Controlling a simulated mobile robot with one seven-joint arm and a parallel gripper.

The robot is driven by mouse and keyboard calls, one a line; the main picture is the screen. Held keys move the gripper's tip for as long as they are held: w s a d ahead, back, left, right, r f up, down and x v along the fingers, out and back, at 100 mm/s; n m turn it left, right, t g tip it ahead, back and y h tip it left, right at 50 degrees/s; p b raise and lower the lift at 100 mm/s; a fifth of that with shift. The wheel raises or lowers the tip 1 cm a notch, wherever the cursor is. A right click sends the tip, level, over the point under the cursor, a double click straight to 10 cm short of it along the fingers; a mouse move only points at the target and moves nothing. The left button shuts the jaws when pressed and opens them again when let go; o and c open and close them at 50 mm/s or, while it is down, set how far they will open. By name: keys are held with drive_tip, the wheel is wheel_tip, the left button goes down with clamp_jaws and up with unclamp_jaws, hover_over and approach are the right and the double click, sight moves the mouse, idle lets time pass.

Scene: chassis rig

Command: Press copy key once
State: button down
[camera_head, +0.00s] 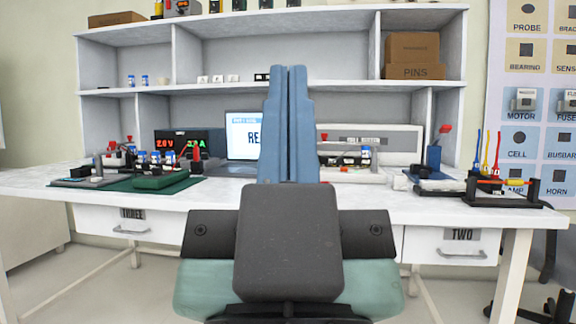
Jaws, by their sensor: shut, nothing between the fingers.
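My gripper (288,72) points upward in the middle of the view, its two long blue fingers together and empty. It stands in front of the workbench and covers part of it. I cannot make out a copy key.
The white bench top (400,198) holds a green mat (125,184) with devices on the left and a tool rack (500,190) on the right. Shelves rise behind, with cardboard boxes (412,47). Drawers (450,246) sit below the front edge. A parts board (535,120) hangs right.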

wheel_tip(320, 180, up, 57)
drive_tip(key=p, duration=5.7)
drive_tip(key=shift+w, duration=0.1)
